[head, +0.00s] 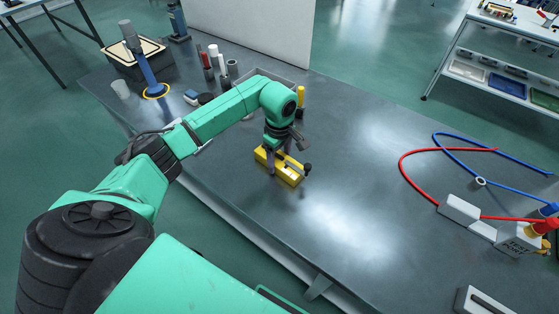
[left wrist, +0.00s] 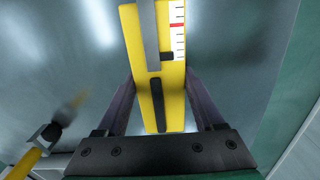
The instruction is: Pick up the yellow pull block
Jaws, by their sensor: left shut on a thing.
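The yellow pull block (head: 289,177) lies on the dark grey table in the head view, near the table's front edge. A yellow bar with a black knob (head: 307,168) shows at its right side. My left gripper (head: 272,158) reaches down over the block and is shut on it. In the left wrist view the block (left wrist: 173,98) runs between the two fingers of the gripper (left wrist: 160,92). Its face carries a grey bar, a black slot and a white scale with a red mark. I cannot tell whether the block touches the table. My right gripper is not in view.
A yellow cylinder (head: 301,96) and a grey tray (head: 262,72) stand behind the gripper. Several cylinders and a blue post (head: 146,70) stand at the back left. Red (head: 402,163) and blue (head: 490,184) cables lie at the right near a grey port fixture (head: 511,238). The table's middle is clear.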

